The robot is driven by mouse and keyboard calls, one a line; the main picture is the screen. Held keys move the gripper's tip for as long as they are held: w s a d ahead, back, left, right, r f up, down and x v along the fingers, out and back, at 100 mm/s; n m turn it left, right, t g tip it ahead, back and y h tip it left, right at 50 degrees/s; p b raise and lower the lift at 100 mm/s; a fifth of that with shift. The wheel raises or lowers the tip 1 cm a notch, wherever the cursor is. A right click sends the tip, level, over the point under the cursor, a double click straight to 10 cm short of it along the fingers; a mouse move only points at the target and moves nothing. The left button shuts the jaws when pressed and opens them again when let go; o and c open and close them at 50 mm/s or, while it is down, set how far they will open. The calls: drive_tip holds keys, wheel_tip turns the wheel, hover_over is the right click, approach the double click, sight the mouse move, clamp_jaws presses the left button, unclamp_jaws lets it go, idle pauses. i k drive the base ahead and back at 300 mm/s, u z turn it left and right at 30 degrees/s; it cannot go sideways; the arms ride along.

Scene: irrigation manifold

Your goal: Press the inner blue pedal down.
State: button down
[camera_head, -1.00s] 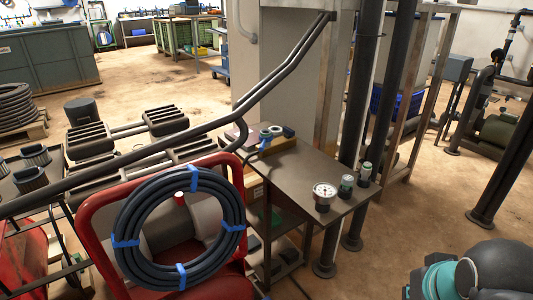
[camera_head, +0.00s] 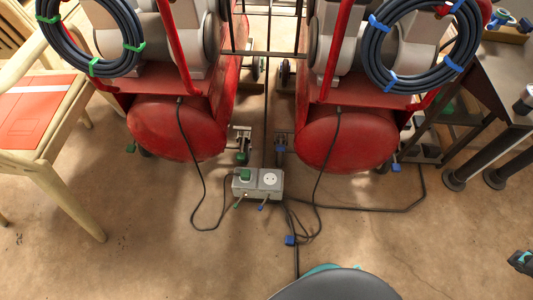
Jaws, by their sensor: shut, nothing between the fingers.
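The inner blue pedal (camera_head: 280,147) is small and sits low at the inner left side of the right red machine (camera_head: 345,140), close to the floor. Whether it is up or down is too small to tell. Another blue piece (camera_head: 396,154) sits at that machine's outer right side. A matching green pedal (camera_head: 242,156) is at the inner side of the left red machine (camera_head: 178,128). My gripper cannot be made out; only dark and teal parts of my arm or body show at the bottom and right edge, well apart from the pedals.
A grey socket box (camera_head: 257,184) with green and blue pieces lies on the floor just in front of the gap between the machines. Black cables run around it. A wooden chair (camera_head: 70,150) stands left, a metal table (camera_head: 500,80) right. Front floor is mostly clear.

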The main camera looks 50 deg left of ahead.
sight(281, 145)
drive_tip(key=u, duration=3.35)
drive_tip(key=k, duration=1)
drive_tip(key=z, duration=0.95)
drive_tip(key=i, duration=1)
